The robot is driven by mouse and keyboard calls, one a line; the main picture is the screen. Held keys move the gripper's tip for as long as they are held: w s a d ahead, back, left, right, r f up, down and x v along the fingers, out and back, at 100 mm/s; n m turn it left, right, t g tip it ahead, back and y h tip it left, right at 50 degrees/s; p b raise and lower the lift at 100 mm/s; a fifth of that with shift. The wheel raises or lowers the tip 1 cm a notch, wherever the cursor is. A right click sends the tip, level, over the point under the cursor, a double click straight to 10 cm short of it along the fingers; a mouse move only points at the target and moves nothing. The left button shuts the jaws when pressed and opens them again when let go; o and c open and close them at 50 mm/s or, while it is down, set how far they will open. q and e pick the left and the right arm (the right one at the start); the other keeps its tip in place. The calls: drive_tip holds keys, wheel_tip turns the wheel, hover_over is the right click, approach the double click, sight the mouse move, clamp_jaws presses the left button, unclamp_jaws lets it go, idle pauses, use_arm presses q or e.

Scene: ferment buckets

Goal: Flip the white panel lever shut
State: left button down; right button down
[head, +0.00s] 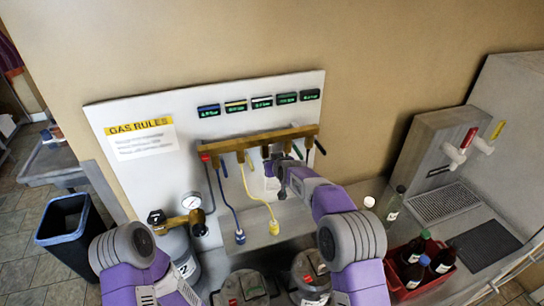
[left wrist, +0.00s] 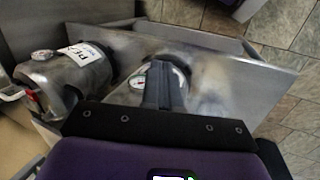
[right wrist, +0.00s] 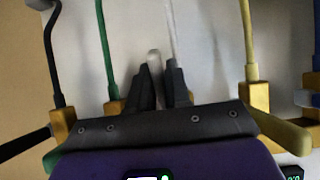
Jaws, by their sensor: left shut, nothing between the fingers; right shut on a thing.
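The brass manifold (head: 240,145) runs across the white wall panel (head: 120,110). It carries several coloured levers and hoses. My right gripper (head: 272,170) is at the manifold, between the yellow hose and the green lever (head: 297,150). In the right wrist view its fingers (right wrist: 162,72) are closed around a pale lever end, the white panel lever (right wrist: 153,57), beside the white hose (right wrist: 172,30). The lever's base and exact angle are hidden by the gripper. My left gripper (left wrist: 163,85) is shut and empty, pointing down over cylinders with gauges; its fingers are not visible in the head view.
Blue (head: 239,236) and yellow (head: 273,226) hoses hang beside my right gripper. A regulator gauge (head: 191,202) stands left. Lidded buckets (head: 245,288) stand below. A red crate of bottles (head: 408,268) and a tap unit (head: 440,160) are right.

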drive_tip(key=shift+s+r+p, duration=0.1)
drive_tip(key=shift+r+p, duration=0.05)
drive_tip(key=shift+p, duration=0.15)
drive_tip(key=c, duration=1.2)
unclamp_jaws()
drive_tip(key=shift+o, duration=0.2)
drive_tip(key=b+v, duration=0.2)
drive_tip(key=v, duration=0.5)
drive_tip(key=shift+s+r, duration=0.15)
drive_tip(key=shift+r, duration=0.1)
